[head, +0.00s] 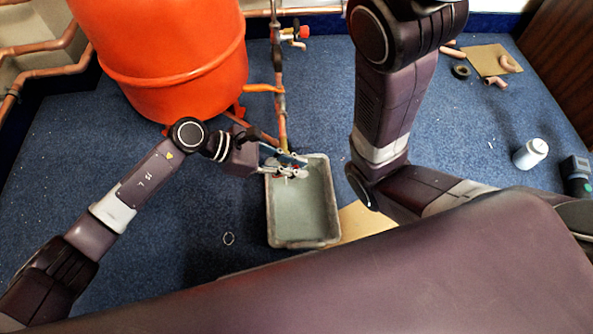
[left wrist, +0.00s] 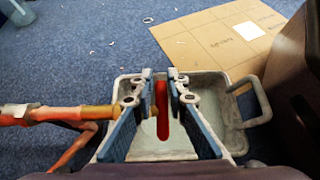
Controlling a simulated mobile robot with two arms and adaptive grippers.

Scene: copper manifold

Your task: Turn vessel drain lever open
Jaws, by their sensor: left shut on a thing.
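My left gripper (head: 292,167) reaches over the back end of a grey tray, below the orange vessel (head: 175,50). In the left wrist view, the red drain lever (left wrist: 162,108) shows as a long red strip between the two blue-padded fingers, and the left gripper (left wrist: 162,92) is shut on it. A copper pipe (left wrist: 60,113) with a brass end comes in from the left beside the fingers. The valve body is mostly hidden by the gripper. In the head view the lever is almost wholly covered. My right arm is in view, but its gripper is not.
The grey tray (head: 306,220) lies under the gripper, with a cardboard sheet (left wrist: 220,40) beside it. A vertical copper pipe (head: 281,105) and a red-handled valve (head: 303,32) stand behind. A white bottle (head: 530,153) is far right. Carpet at the left is mostly clear.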

